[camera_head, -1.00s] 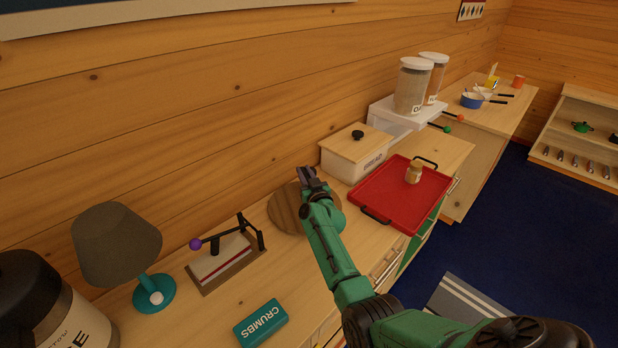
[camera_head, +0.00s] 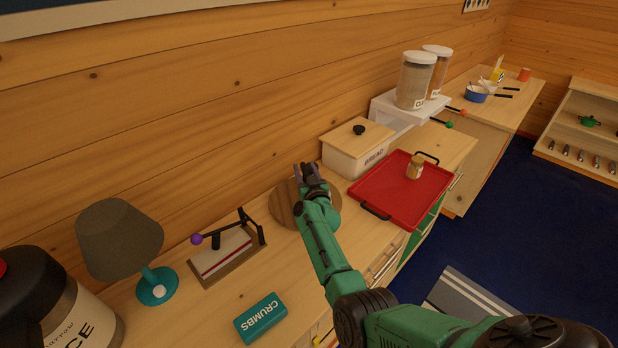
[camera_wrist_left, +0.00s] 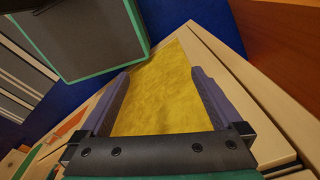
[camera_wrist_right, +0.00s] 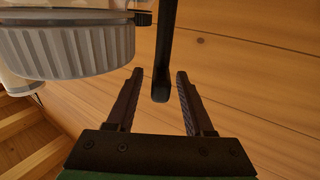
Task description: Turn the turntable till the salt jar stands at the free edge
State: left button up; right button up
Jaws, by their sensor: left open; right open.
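The turntable (camera_head: 285,207) is a round wooden disc on the counter near the wall. My right gripper (camera_head: 307,169) is above its far side, its arm covering part of the disc. In the right wrist view the fingers (camera_wrist_right: 157,92) are open, with the end of a dark rod (camera_wrist_right: 164,50) showing between them; I cannot tell whether they touch it. A small jar with a tan lid (camera_head: 415,168) stands on the red tray; I cannot tell if it is the salt jar. My left gripper (camera_wrist_left: 160,72) is open, with a yellow surface showing between its fingers.
The red tray (camera_head: 376,190) and bread box (camera_head: 340,155) stand right of the turntable. A lever device (camera_head: 222,256), teal lamp base (camera_head: 157,286) and crumbs box (camera_head: 261,318) are left of it. A large ribbed pale lid (camera_wrist_right: 75,52) fills the right wrist view's upper left.

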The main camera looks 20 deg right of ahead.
jog(key=s+a+p, duration=0.2)
jog(key=s+p, duration=0.3)
jog(key=s, duration=0.9)
jog(key=shift+a, duration=0.25)
